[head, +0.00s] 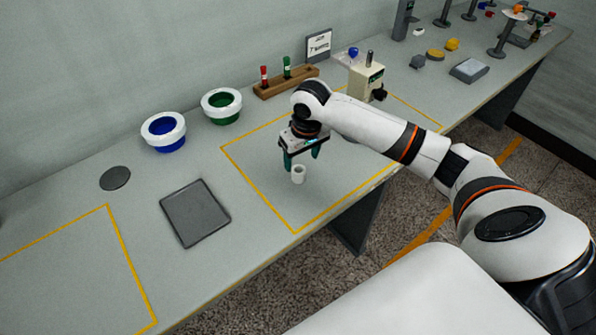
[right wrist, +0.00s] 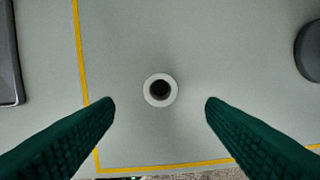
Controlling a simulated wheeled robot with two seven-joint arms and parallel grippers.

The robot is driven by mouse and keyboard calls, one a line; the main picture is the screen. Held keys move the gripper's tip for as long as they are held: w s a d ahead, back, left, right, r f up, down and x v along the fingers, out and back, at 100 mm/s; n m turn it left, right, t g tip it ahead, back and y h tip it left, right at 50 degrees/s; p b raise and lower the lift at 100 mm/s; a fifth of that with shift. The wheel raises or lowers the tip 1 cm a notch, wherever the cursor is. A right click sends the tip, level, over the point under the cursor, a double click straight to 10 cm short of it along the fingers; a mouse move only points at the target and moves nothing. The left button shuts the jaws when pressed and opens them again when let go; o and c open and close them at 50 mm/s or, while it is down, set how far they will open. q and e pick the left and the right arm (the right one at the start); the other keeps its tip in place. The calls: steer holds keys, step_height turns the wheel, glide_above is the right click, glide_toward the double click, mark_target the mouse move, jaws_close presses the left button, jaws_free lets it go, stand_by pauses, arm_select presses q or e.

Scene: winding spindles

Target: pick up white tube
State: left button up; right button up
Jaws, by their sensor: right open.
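The white tube (head: 298,175) stands upright on the table inside the right yellow outline, near its front corner. In the right wrist view the tube (right wrist: 160,90) shows from above as a white ring with a dark hole. My right gripper (head: 301,165) is above the tube, its green fingers pointing down. In the right wrist view the fingers (right wrist: 160,104) are wide apart, one on each side of the tube, with nothing between them touching it. My left gripper is not in view.
A dark grey tray (head: 195,212) lies left of the outline. Blue (head: 163,132) and green-lined bowls (head: 221,105) stand behind. A wooden rack (head: 286,87) holds red and green spindles. A beige device (head: 366,80) stands right of it. The table's front edge is close to the tube.

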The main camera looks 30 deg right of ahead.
mark_target(299, 171)
steer(key=shift+w+f, duration=0.2)
steer(key=shift+f, duration=0.45)
steer(key=shift+w+f, duration=0.15)
steer(key=shift+f, duration=0.15)
steer(key=f, duration=0.4)
steer(key=shift+w+f+p, duration=0.1)
steer(key=shift+w+p, duration=0.15)
steer(key=shift+p, duration=0.15)
steer(key=shift+w+f, duration=0.15)
steer(key=shift+f, duration=0.35)
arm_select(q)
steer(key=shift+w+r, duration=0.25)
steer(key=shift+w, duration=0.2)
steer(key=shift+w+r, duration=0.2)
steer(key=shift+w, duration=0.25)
arm_select(e)
steer(key=c, duration=1.1)
